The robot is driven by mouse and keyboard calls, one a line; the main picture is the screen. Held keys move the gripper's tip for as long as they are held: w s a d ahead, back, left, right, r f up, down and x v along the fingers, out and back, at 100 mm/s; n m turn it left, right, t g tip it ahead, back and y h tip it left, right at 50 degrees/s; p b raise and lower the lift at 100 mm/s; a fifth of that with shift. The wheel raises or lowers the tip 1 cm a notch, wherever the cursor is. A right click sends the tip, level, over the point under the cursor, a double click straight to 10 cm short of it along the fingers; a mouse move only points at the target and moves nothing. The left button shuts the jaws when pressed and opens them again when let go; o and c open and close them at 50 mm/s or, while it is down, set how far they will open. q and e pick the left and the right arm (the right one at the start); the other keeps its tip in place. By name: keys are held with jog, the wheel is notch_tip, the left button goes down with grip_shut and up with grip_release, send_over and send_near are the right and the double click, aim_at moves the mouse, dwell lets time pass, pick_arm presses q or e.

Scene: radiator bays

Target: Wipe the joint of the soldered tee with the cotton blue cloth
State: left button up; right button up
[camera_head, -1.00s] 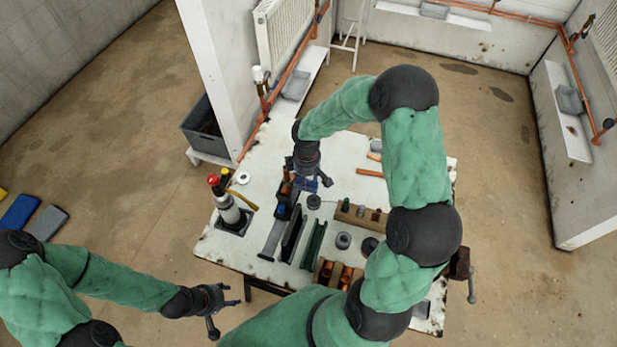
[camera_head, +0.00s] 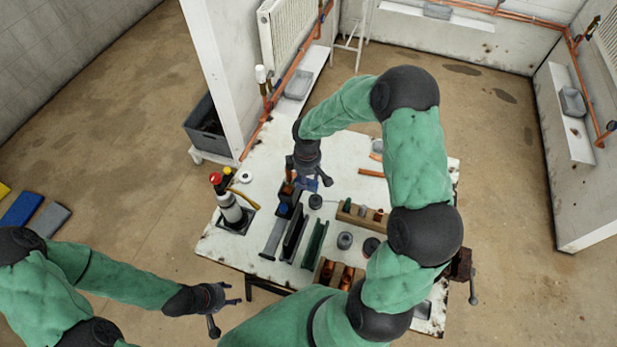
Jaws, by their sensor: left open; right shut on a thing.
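My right gripper (camera_head: 309,180) is over the back left part of the white table (camera_head: 225,247), pointing down. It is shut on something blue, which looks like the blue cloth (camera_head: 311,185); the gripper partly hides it. Just left of it and below is a small copper-coloured piece (camera_head: 287,189) at a dark holder; I cannot tell whether this is the soldered tee or whether the cloth touches it. My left gripper (camera_head: 229,311) is open and empty, off the table's front left, above the floor.
A torch-like canister (camera_head: 231,207) stands at the table's left edge. Long trays (camera_head: 294,233), a wooden rack (camera_head: 362,216) and a block with copper fittings (camera_head: 337,272) lie in front of the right gripper. A vise (camera_head: 461,266) is at the right edge. A wall post (camera_head: 213,70) stands behind.

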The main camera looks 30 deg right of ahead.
jog(key=shift+w+a, duration=0.25)
jog(key=shift+w, duration=0.1)
dwell(0.3)
jog(key=shift+w+d, duration=0.25)
jog(key=shift+d, duration=0.05)
jog(key=shift+s+a, duration=0.2)
jog(key=shift+a, duration=0.05)
dwell(0.5)
jog(key=shift+s+a, duration=0.25)
jog(key=shift+a, duration=0.1)
jog(key=shift+w+d, duration=0.15)
jog(key=shift+d, duration=0.1)
jog(key=shift+w+d, duration=0.25)
jog(key=shift+d, duration=0.05)
dwell(0.3)
jog(key=shift+s+a, duration=0.1)
dwell(0.4)
